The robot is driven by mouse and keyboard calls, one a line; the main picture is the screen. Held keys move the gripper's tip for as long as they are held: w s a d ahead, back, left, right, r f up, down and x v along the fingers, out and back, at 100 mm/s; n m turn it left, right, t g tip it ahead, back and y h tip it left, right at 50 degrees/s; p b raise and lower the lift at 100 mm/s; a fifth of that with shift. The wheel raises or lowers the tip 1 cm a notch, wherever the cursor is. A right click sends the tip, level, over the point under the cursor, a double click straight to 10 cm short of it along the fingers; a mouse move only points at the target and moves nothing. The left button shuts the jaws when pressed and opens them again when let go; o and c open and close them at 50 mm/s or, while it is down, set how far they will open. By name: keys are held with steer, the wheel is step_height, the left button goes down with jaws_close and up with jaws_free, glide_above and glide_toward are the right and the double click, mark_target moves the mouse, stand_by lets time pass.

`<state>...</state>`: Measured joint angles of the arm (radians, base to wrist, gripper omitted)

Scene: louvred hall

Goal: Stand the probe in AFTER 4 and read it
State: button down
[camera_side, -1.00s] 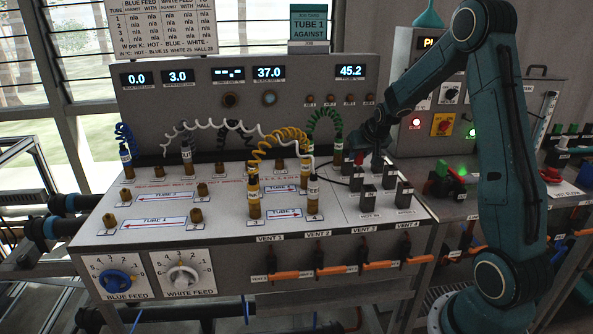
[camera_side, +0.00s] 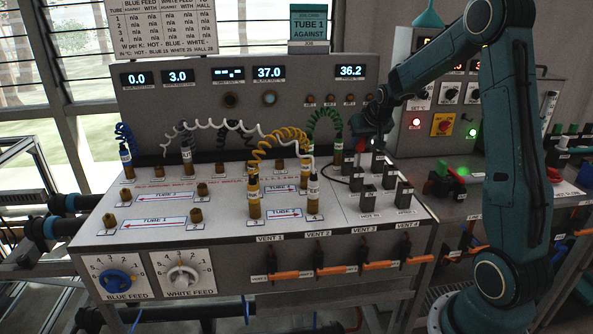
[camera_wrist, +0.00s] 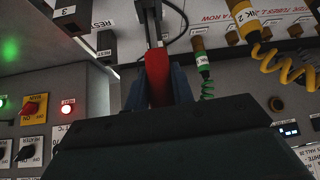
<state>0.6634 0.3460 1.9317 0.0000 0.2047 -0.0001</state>
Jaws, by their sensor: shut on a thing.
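My gripper (camera_wrist: 160,88) is shut on the red handle of the probe (camera_wrist: 157,72); a thin metal-looking part runs on beyond it to the top of the wrist view. In the side view my gripper (camera_side: 368,140) is over the right rear of the bench, with the red handle (camera_side: 361,147) just below it. Whether the probe's lower end is in a socket or free is hidden. The rightmost display (camera_side: 350,71) reads 36.2. The label AFTER 4 is not readable in either view.
Several dark grey posts (camera_side: 367,194) stand at the bench's right. A green coiled lead (camera_wrist: 207,88) is close beside my gripper. Yellow (camera_side: 285,135) and white coiled leads arch over the bench. A dark cable (camera_wrist: 186,20) loops near the probe.

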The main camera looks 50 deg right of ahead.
steer(key=shift+r, duration=4.05)
steer(key=w+d+r, duration=0.3)
steer(key=w+d, duration=0.4)
steer(key=shift+w+d+r+n, duration=0.2)
steer(key=shift+d+r+n, duration=0.05)
steer(key=shift+r+n, duration=0.05)
steer(key=shift+f, duration=0.1)
